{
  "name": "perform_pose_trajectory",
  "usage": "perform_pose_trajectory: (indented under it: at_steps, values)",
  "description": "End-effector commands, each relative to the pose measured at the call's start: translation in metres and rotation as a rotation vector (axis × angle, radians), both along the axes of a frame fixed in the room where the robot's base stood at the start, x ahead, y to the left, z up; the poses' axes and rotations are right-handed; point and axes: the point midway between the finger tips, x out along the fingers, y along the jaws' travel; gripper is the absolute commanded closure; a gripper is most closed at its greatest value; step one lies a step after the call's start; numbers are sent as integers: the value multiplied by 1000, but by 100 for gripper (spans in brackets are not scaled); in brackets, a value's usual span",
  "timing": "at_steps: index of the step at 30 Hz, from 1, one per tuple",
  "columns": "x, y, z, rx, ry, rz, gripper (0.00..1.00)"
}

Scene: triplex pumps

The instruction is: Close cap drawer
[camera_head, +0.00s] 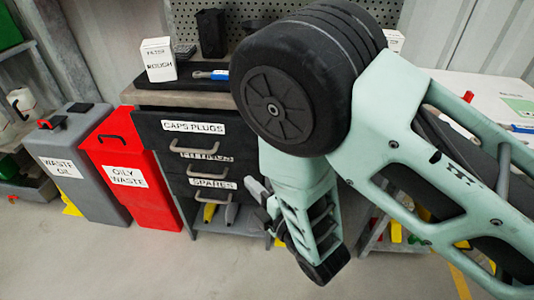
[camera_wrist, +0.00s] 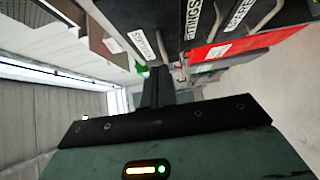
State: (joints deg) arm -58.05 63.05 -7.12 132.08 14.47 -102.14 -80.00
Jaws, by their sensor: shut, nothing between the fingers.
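The caps drawer (camera_head: 155,125), labelled CAPS/PLUGS, is the top black drawer of the cabinet. Its front appears to stand slightly forward of the drawers below; how far is hard to tell. Its handle (camera_head: 195,153) runs along the lower front. In the wrist view its white label (camera_wrist: 140,45) shows just left of the fingertips. My gripper (camera_head: 256,190) is low, to the right of the drawer fronts in the head view, and partly hidden by my arm. In the wrist view my gripper (camera_wrist: 158,72) is shut and empty, its fingers pointing toward the cabinet. Contact cannot be told.
Below are the FITTINGS drawer (camera_head: 180,167) and SPARES drawer (camera_head: 180,187). A red oily waste bin (camera_head: 120,175) and grey waste oil bin (camera_head: 80,165) stand left. A white filter box (camera_head: 158,60) sits on the worktop. Floor in front is clear.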

Motion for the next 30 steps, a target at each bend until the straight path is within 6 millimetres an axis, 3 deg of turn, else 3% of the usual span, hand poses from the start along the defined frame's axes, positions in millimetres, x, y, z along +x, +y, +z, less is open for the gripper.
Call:
perform_pose_trajectory:
  at_steps: [5, 19, 24, 30]
  values:
    - [7, 7, 3, 10, -15, 0, 100]
    - [77, 66, 3, 10, -14, 0, 100]
    - [102, 62, 3, 8, -14, -1, 100]
    - [114, 61, 2, 8, -12, 0, 100]
